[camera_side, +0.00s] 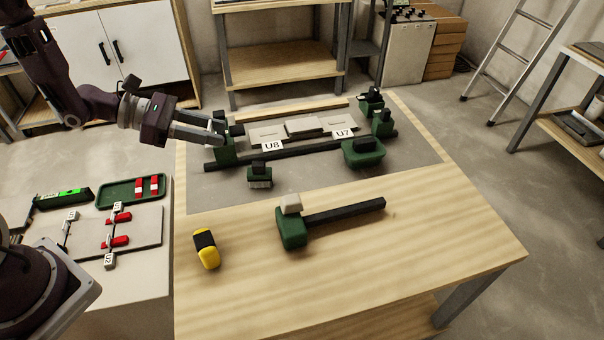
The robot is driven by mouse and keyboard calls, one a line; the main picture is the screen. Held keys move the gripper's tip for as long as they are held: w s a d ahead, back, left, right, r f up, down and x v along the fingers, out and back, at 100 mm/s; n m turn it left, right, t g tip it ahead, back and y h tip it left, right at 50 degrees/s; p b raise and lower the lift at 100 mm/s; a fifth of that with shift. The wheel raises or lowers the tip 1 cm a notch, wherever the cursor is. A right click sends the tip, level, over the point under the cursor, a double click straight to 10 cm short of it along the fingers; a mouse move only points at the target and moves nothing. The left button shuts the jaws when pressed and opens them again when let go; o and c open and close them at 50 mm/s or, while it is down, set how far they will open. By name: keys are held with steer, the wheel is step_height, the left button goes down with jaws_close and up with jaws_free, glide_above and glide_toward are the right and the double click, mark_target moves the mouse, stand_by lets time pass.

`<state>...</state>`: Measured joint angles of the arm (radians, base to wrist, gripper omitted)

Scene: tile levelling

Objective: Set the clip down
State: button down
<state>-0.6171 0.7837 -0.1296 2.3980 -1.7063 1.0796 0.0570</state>
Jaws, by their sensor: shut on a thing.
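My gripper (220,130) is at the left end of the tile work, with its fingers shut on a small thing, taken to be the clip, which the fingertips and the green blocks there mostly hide. The fingertips are just above and beside a green block with a dark top (225,153); I cannot tell whether they touch it. Light grey tiles (267,133) lie to the right of the gripper, with white tags U8 (271,146) and U7 (344,134) by their front edge.
A black bar (300,151) runs in front of the tiles. A green tray (118,195) holds red wedges at left. The table's front right is clear.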

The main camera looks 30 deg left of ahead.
steer(key=w+d+f+m+g, duration=0.15)
steer(key=w+d+f, duration=0.25)
steer(key=w+d, duration=0.5)
steer(key=m+g+h, duration=0.1)
steer(key=h, duration=0.1)
glide_above(344, 192)
step_height(344, 192, down, 3)
step_height(344, 192, down, 10)
steer(key=shift+r, duration=0.2)
steer(key=shift+f, duration=0.1)
steer(key=shift+f, duration=0.1)
steer(key=c, duration=1)
jaws_free()
